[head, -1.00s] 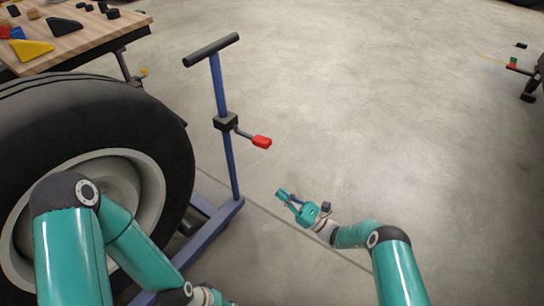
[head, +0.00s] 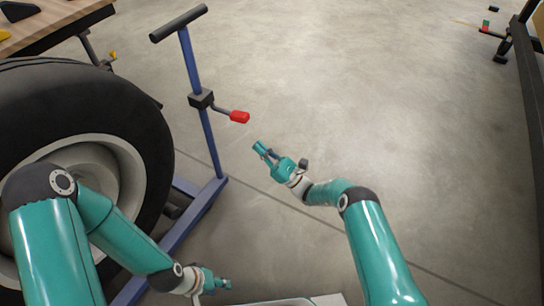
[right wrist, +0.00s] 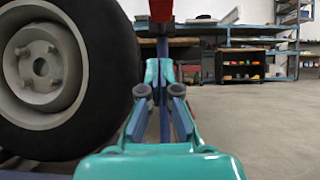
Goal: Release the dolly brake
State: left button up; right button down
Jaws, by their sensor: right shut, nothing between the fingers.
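The blue dolly post (head: 207,135) stands upright beside the wheel, with a black crossbar handle (head: 180,22) on top. The brake lever (head: 239,117) has a red grip and sticks out to the right from a black block (head: 201,99) on the post. My right gripper (head: 261,149) is shut and empty, just below and right of the red grip, apart from it. In the right wrist view the fingers (right wrist: 160,72) point forward, with a red part (right wrist: 161,10) above them, probably the lever grip. My left gripper (head: 226,284) is low by the dolly's base; its jaws are too small to read.
A large black tyre (head: 85,105) with a pale rim fills the left side. A wooden workbench (head: 60,18) stands at upper left. A dark frame (head: 530,90) is at the right edge. The concrete floor between is clear.

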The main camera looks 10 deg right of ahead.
jog(key=w+a+r, duration=0.2)
jog(key=a+r, duration=0.1)
jog(key=r, duration=0.3)
jog(key=shift+w+a+r+b, duration=0.2)
jog(key=shift+w+r+b, duration=0.05)
jog(key=shift+b, duration=0.15)
